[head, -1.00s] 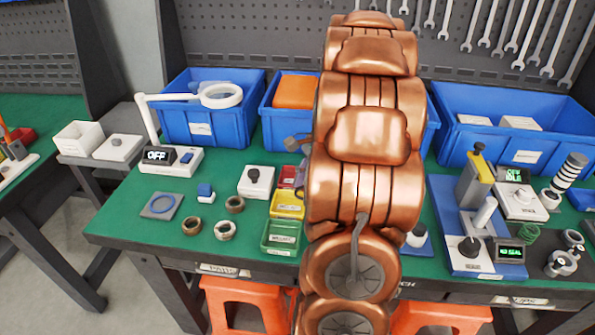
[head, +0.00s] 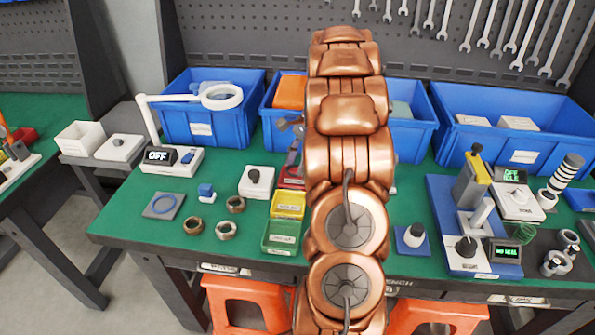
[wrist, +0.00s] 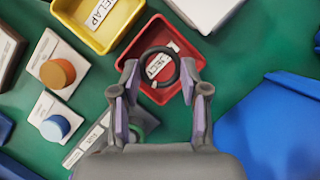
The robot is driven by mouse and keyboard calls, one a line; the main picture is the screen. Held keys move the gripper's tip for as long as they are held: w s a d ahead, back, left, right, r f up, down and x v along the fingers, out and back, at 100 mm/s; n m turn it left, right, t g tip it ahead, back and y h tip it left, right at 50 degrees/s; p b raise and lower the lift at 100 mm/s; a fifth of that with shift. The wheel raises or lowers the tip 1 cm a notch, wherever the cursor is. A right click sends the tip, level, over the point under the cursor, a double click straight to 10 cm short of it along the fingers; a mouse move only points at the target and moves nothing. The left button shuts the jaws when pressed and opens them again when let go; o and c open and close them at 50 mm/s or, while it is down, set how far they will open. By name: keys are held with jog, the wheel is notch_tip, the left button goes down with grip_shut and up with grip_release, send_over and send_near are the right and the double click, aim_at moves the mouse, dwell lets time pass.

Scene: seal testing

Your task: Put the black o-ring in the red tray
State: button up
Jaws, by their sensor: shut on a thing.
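In the wrist view, my gripper (wrist: 160,76) has its two fingers on either side of the black o-ring (wrist: 146,61) and is shut on it. The ring hangs over the red tray (wrist: 153,34), with the tray's white label showing through the ring. I cannot tell how far above the tray floor the ring is. In the head view, the red tray (head: 291,183) shows only in part, behind the yellow tray and beside my arm. The ring cannot be made out there.
The yellow tray (wrist: 97,37) adjoins the red tray, and the green tray (head: 281,237) stands in front of it. Small white boxes with an orange knob (wrist: 57,74) and a blue knob (wrist: 55,128) lie to the left. A blue bin (wrist: 275,125) is at right.

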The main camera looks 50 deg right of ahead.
aim_at(294, 182)
jog(key=shift+f+p, duration=0.3)
jog(key=shift+f, duration=1.5)
jog(key=shift+f, duration=0.1)
jog(key=o, duration=0.9)
jog(key=b+v, duration=0.1)
jog(key=v, duration=1.1)
